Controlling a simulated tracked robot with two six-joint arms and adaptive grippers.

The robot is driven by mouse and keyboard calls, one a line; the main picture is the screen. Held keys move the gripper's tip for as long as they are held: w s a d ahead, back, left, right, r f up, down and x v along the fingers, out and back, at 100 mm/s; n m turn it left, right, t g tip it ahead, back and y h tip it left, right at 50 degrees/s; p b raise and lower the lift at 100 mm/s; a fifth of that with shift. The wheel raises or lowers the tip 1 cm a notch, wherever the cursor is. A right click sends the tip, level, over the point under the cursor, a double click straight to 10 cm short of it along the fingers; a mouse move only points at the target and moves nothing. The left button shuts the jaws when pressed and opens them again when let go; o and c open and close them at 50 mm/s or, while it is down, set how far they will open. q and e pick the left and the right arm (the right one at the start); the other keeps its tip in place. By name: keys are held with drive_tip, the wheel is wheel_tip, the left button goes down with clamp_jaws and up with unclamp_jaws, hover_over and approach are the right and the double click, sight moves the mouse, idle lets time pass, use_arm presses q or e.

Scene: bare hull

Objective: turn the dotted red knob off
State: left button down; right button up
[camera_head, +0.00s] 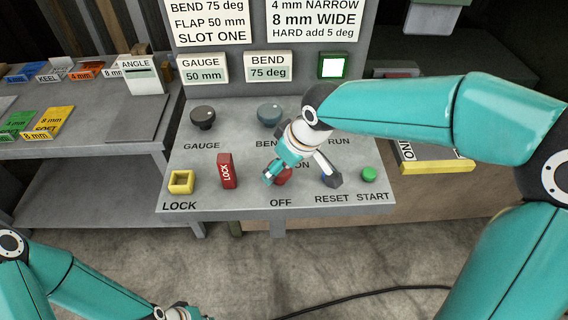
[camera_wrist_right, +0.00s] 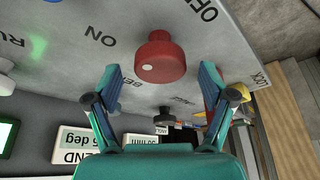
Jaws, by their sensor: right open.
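The dotted red knob (camera_head: 284,177) is on the sloped grey panel, between the OFF and ON labels, partly hidden by my right gripper in the head view. The wrist view shows it as a round red knob (camera_wrist_right: 160,57). Its white dot (camera_wrist_right: 147,68) faces away from the OFF label (camera_wrist_right: 203,10). My right gripper (camera_wrist_right: 160,75) is open, with one finger on each side of the knob and visible gaps at both sides. In the head view the right gripper (camera_head: 301,177) reaches down over the panel. Of my left arm only links show at the bottom left.
A red LOCK piece (camera_head: 227,170) and a yellow square socket (camera_head: 181,181) stand left of the knob. A green START button (camera_head: 369,174) is to the right. Dark GAUGE (camera_head: 203,117) and BEND (camera_head: 270,114) knobs sit behind. A lit green RUN lamp (camera_head: 332,66) is above.

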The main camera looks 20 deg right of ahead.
drive_tip(key=shift+x, duration=0.8)
